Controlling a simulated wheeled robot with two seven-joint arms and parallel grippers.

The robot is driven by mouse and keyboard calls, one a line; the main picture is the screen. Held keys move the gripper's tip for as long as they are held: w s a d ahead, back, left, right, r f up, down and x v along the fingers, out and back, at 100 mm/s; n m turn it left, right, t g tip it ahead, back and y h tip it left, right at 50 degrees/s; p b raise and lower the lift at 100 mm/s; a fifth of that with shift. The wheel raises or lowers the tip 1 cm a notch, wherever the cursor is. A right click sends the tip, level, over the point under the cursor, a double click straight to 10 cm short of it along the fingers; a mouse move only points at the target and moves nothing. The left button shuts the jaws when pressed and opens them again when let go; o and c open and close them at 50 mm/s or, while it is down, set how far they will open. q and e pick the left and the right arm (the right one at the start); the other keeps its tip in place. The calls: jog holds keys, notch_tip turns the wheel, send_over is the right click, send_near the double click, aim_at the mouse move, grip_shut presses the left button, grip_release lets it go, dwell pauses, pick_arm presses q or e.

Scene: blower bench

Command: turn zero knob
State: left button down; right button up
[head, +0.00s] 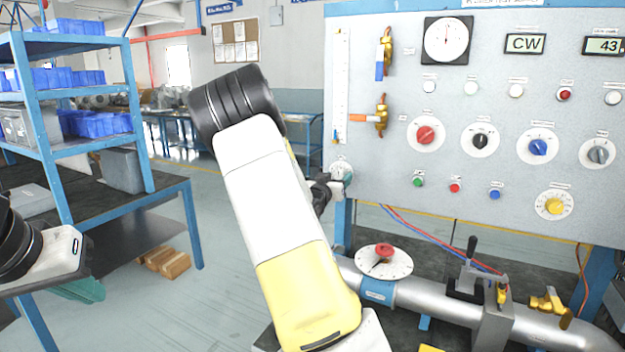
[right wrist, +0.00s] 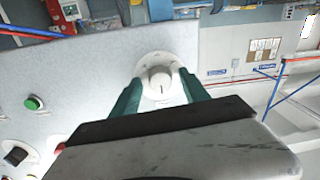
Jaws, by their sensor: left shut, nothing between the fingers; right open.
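A small pale knob on a round white dial plate (head: 341,168) sits at the lower left edge of the panel, below the tall gauge strip. I take it for the zero knob; its label is not readable. In the right wrist view the knob (right wrist: 160,82) lies between the teal fingers of my right gripper (right wrist: 160,92). The fingers are spread either side of it; I cannot tell whether they touch it. In the head view my right gripper (head: 330,185) is partly hidden by my own arm. My left gripper (head: 86,290) is shut and empty at the lower left.
The panel (head: 390,160) carries several other knobs, lights and displays, including a red knob (head: 425,134) and a green button (right wrist: 33,103). A pipe with a red-handled valve (head: 384,252) runs below. A blue shelf (head: 70,45) stands at left. Open floor lies between.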

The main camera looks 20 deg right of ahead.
jog(key=shift+c, duration=0.4)
grip_shut()
jog(key=shift+n, duration=0.4)
jog(key=n, duration=0.2)
jog(key=shift+n, duration=0.4)
jog(key=n, duration=0.3)
jog(key=shift+n, duration=0.3)
jog(key=n, duration=0.5)
jog(key=shift+s+r+n+g, duration=0.1)
jog(key=shift+n+g, duration=0.2)
